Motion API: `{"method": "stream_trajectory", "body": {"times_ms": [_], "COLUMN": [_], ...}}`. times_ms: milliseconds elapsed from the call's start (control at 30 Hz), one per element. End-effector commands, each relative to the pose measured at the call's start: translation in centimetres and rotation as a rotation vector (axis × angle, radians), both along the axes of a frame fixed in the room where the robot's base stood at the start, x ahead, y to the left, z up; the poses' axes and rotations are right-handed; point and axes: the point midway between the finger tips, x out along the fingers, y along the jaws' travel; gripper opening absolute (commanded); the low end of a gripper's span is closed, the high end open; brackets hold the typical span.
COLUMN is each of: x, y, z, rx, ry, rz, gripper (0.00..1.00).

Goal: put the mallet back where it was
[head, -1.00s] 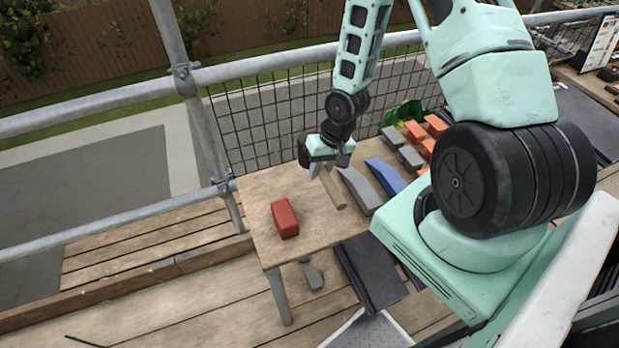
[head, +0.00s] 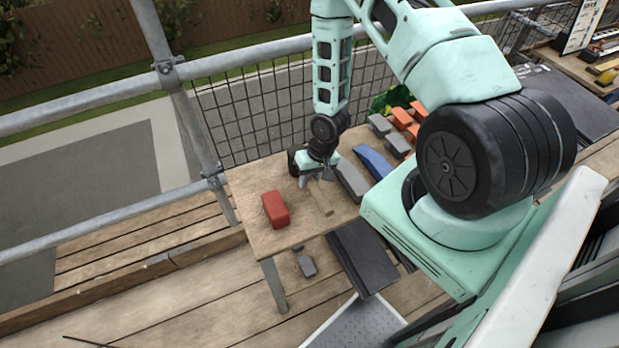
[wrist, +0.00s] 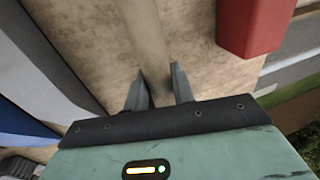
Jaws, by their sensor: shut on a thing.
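My gripper (head: 314,184) points down over the wooden table (head: 250,237) and is shut on a pale wooden handle (head: 321,199), taken to be the mallet's. In the wrist view the handle (wrist: 146,35) runs from the top edge down between the two fingertips (wrist: 158,90). In the head view its free end points toward the table's front edge. I cannot make out a mallet head. I cannot tell whether the handle touches the table.
A red block (head: 276,210) lies left of the handle. A grey piece (head: 351,181) and a blue piece (head: 375,162) lie to its right. Grey and orange blocks (head: 402,118) stand behind. A metal guardrail (head: 240,62) runs behind the table. Dark slates (head: 362,257) lie in front.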

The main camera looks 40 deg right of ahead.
Motion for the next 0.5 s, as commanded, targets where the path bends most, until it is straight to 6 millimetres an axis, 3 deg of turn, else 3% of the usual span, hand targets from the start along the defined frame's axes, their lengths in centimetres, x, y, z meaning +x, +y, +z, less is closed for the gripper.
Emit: {"method": "stream_trajectory", "body": {"times_ms": [100,133,200,500], "x": [0.04,-0.01,-0.01,0.00], "y": [0.01,0.01,0.02,0.01], "z": [-0.18,-0.17,-0.13,0.05], "rx": [0.001,0.000,0.000,0.000], "ry": [-0.001,0.000,0.000,0.000], "rz": [0.000,0.000,0.000,0.000], "gripper": [0.00,0.30,0.47,0.47]}}
